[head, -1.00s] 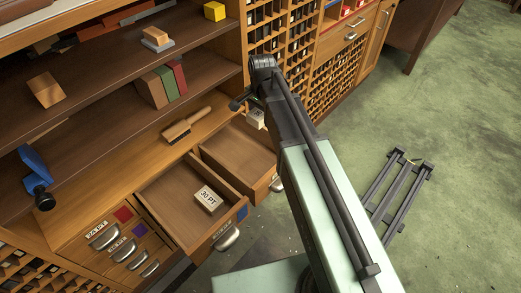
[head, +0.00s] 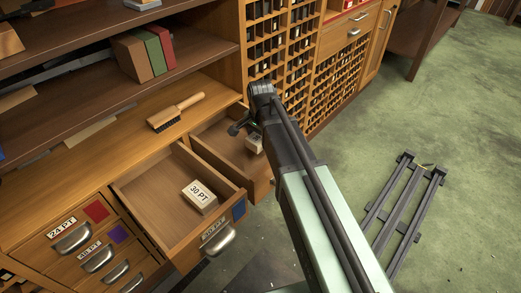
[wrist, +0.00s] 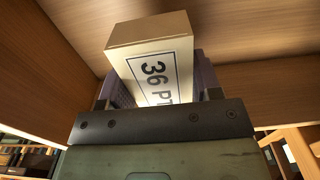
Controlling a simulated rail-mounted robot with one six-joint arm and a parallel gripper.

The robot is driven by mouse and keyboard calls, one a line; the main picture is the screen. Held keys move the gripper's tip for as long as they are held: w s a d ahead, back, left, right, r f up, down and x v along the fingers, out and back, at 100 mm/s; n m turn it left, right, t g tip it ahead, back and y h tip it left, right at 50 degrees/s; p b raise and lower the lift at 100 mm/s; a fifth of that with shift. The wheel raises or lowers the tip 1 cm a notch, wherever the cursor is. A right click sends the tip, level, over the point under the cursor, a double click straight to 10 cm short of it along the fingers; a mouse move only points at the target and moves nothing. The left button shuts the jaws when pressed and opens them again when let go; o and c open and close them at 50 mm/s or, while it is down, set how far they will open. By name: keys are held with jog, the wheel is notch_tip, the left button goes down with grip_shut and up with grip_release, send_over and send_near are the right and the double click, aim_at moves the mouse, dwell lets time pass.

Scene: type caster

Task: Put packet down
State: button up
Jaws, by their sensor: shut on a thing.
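A cream packet labelled 36 PT (wrist: 150,62) is held in my gripper (wrist: 158,92), its purple-grey finger pads on both sides of it in the wrist view. In the head view the packet (head: 254,144) shows in part beside my arm, inside the right open drawer (head: 222,140). Whether it touches the drawer floor cannot be told. A second packet labelled 30 PT (head: 200,196) lies in the left open drawer (head: 150,190). My arm hides part of the right drawer and the gripper in the head view.
A wooden brush (head: 176,113) lies on the counter behind the drawers. Shut drawers labelled 24 PT (head: 73,238) and 48 PT (head: 98,258) are at lower left. A black metal frame (head: 405,210) lies on the green floor at right.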

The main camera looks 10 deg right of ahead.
notch_tip(320, 180, down, 4)
jog(key=shift+r+b, duration=0.15)
jog(key=shift+b, duration=1)
jog(key=shift+r, duration=0.3)
jog(key=shift+f, duration=0.2)
jog(key=o, duration=1.4)
jog(key=shift+c, duration=0.2)
